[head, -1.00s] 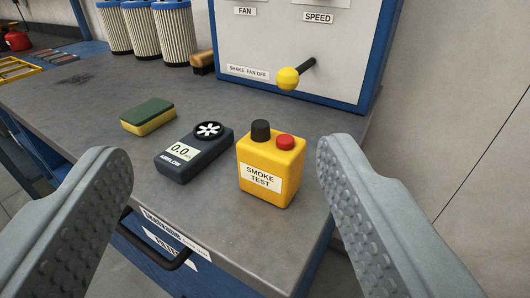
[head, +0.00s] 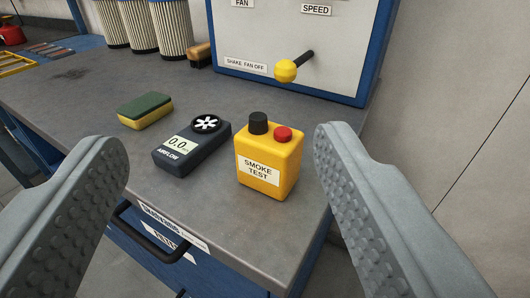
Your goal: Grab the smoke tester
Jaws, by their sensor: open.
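The smoke tester (head: 268,160) is a yellow box labelled "SMOKE TEST", with a black cap and a red button on top. It stands upright on the grey workbench near its right front corner. My gripper (head: 222,145) is open and empty, with one grey studded finger at each side of the picture. The tester appears between the fingers, closer to the right one, and looks to be beyond the fingertips. No contact shows.
A dark airflow meter (head: 192,145) lies just left of the tester. A green and yellow sponge (head: 146,110) lies further left. A control panel (head: 290,45) with a yellow-knobbed lever (head: 286,71) stands behind. The workbench (head: 225,225) is bare in front of the tester.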

